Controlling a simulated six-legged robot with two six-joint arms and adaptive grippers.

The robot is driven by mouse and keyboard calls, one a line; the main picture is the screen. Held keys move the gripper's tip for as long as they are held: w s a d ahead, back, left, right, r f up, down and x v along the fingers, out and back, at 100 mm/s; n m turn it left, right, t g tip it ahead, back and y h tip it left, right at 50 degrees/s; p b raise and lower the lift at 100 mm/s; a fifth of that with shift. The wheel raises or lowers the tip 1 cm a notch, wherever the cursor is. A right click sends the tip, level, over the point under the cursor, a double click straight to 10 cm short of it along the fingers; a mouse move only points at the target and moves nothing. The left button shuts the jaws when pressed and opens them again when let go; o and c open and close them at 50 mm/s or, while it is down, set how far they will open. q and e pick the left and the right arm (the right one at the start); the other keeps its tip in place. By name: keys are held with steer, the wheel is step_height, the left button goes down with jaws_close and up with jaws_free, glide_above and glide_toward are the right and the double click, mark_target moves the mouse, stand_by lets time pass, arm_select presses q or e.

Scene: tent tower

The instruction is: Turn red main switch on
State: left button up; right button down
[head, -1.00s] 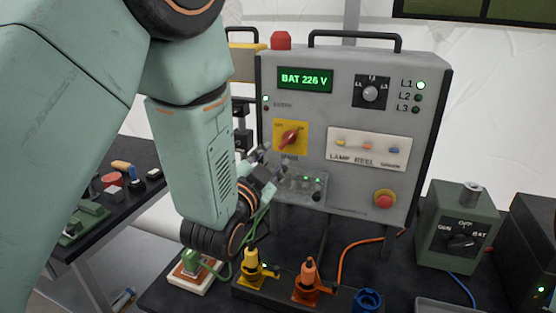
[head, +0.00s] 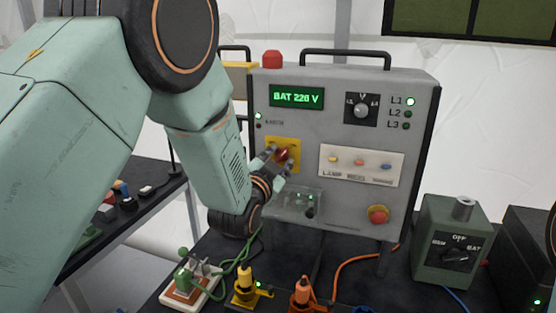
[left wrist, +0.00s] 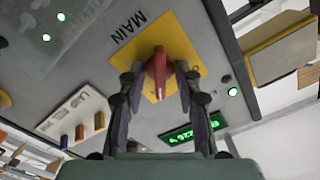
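The red main switch (head: 283,154) is a rotary handle on a yellow plate (head: 297,145) on the front of the grey panel (head: 300,228). My left gripper (head: 279,161) is at the switch, with its fingers on either side of the handle. In the left wrist view, the red handle (left wrist: 157,73) lies between the two open fingertips (left wrist: 158,80), with a visible gap on each side. The word MAIN shows beside the plate there. The fingers partly hide the switch in the head view. My right gripper is not in view.
The display (head: 297,97) is lit green with a BAT voltage. Lamp L1 (head: 410,101) is lit; L2 and L3 are dark. A red button (head: 378,215), a green selector box (head: 452,245) and yellow (head: 246,287) and orange (head: 302,296) plugs are nearby.

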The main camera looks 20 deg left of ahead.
arm_select(q)
steer(key=shift+c, duration=0.3)
jaws_close()
steer(key=shift+m+b, duration=0.55)
steer(key=shift+m, duration=0.55)
steer(key=shift+r, duration=0.1)
jaws_free()
steer(key=shift+o, duration=0.3)
